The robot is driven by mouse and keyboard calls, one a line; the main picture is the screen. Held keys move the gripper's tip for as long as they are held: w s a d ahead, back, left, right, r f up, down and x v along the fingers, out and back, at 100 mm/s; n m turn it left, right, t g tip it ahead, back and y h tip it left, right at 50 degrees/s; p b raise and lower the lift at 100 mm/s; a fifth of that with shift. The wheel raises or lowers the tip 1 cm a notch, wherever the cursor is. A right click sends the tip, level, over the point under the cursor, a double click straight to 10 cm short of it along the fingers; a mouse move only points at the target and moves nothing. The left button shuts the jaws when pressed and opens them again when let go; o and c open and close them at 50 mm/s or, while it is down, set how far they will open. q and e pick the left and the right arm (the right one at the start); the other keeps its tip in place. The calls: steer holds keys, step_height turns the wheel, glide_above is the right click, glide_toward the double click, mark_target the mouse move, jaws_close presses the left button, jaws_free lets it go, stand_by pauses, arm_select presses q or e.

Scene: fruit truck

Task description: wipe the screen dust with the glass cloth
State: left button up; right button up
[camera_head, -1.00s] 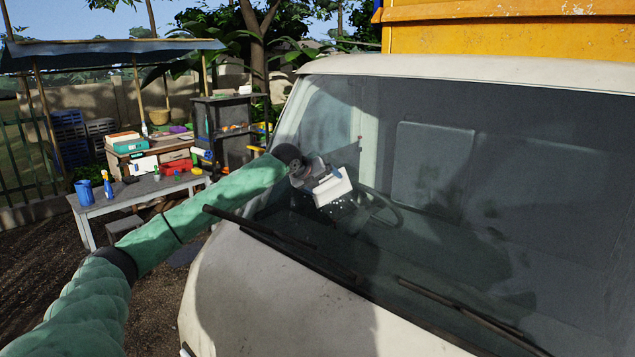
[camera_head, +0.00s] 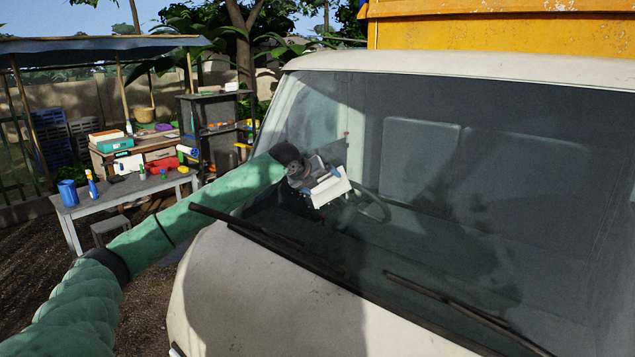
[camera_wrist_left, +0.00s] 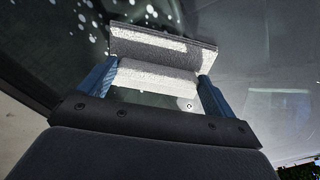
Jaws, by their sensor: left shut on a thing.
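My left gripper (camera_head: 318,178) reaches over the left part of the truck's windshield (camera_head: 480,185). It is shut on a white and grey block-like glass cloth (camera_head: 331,188), which lies at or very near the glass. In the left wrist view the cloth (camera_wrist_left: 160,62) sits between the two blue fingers (camera_wrist_left: 155,82), its long edge facing the glass. Whether it presses on the glass cannot be told. White spots (camera_wrist_left: 85,18) show on the dark glass at the upper left of the wrist view. My right gripper is not seen.
Two wipers, one left (camera_head: 250,228) and one right (camera_head: 450,305), lie along the windshield's lower edge. The white hood (camera_head: 270,290) is below. A grey table (camera_head: 130,190) with a blue cup (camera_head: 68,193) and spray bottle (camera_head: 92,187) stands at left. The glass to the right is clear of obstacles.

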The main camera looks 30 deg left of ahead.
mark_target(322, 197)
arm_select(q)
steer(key=shift+s+d, duration=0.15)
steer(key=shift+d, duration=1.55)
steer(key=shift+s+a+f+b, duration=0.1)
steer(key=shift+s+f+b, duration=0.15)
steer(key=shift+s+f, duration=0.45)
steer(key=shift+s+f+b, duration=0.2)
steer(key=shift+s+f, duration=0.25)
steer(key=shift+f, duration=0.45)
steer(key=shift+a+r+p, duration=0.1)
steer(key=shift+a+p, duration=0.35)
steer(key=shift+a, duration=0.35)
steer(key=shift+w+a, duration=0.3)
steer(key=shift+a, duration=2.6)
steer(key=shift+w+a, duration=0.25)
steer(key=shift+a, duration=2.65)
steer(key=shift+w+a, duration=0.3)
steer(key=shift+a, duration=2.6)
steer(key=shift+d, duration=0.1)
steer(key=shift+s+d, duration=0.25)
steer(key=shift+d, duration=2.3)
steer(key=shift+s+d, duration=0.2)
steer(key=shift+d, duration=2.3)
steer(key=shift+s+d, duration=0.25)
steer(key=shift+d, duration=2.3)
